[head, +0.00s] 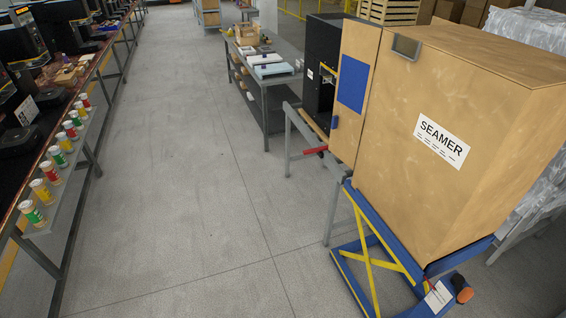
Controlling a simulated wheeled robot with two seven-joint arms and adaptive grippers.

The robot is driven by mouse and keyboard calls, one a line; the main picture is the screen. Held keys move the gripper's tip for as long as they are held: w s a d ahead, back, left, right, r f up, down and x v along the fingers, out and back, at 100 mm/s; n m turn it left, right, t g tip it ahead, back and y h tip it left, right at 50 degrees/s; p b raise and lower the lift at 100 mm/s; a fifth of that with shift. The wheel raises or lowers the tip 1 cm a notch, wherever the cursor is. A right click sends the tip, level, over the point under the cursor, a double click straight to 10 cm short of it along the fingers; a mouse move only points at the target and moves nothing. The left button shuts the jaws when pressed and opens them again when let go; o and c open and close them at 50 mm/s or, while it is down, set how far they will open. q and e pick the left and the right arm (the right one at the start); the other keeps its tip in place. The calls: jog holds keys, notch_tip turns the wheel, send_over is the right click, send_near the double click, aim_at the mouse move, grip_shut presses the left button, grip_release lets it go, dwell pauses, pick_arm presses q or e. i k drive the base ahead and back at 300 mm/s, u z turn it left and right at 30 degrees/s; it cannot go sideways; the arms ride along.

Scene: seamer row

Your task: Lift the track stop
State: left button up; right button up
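A wooden cabinet labelled SEAMER (470,190) stands at the right on a blue and yellow frame (375,240). A grey rail stand (335,200) runs along its left side. A small red bar (313,151) lies across that rail near its far part; it may be the track stop, but I cannot tell for sure. Neither of my grippers is in view.
A long bench with a shelf of several coloured cans (60,158) runs along the left. A grey table (265,80) with trays stands beyond the seamer. An orange and black knob (462,288) is at the lower right. The grey floor (190,170) between is clear.

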aim_at(310, 151)
jog(key=u, duration=0.3)
jog(key=k, duration=0.75)
jog(key=u, duration=0.7)
jog(key=i, duration=3.3)
jog(key=z, duration=1.8)
jog(key=i, duration=1)
jog(key=z, duration=0.95)
